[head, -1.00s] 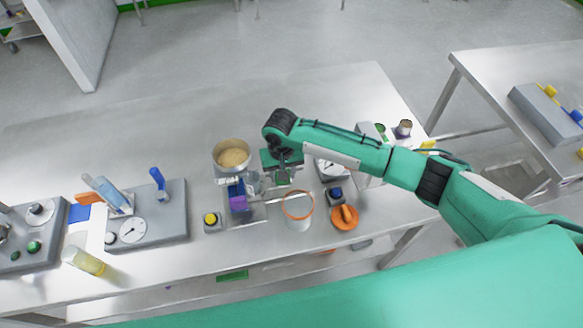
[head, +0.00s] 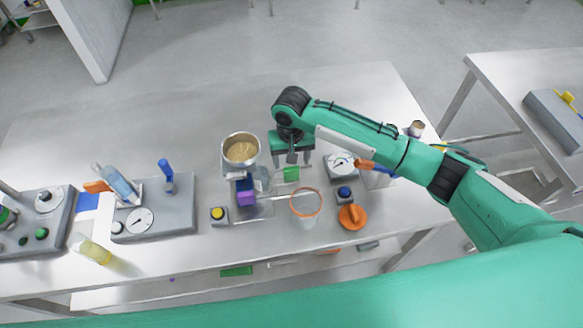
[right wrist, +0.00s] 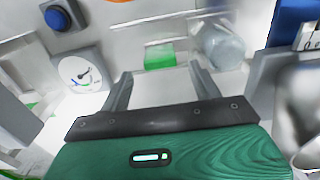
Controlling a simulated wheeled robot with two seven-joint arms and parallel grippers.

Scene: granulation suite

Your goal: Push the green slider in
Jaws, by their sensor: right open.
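The green slider (head: 291,174) is a small green block beside the dosing stand with the purple block. It also shows in the right wrist view (right wrist: 159,56), just beyond the fingers. My right gripper (head: 293,162) is open, with its two fingers apart and nothing visibly held. In the right wrist view, my gripper (right wrist: 160,73) has the slider lined up with the gap between its fingertips. I cannot tell whether a finger touches it. My left gripper is not in view.
A metal hopper with tan contents (head: 240,150) and a purple block (head: 246,197) stand left of the slider. An orange-rimmed beaker (head: 305,208), a blue button (head: 344,194), an orange knob (head: 352,217) and a dial (head: 342,163) are close by.

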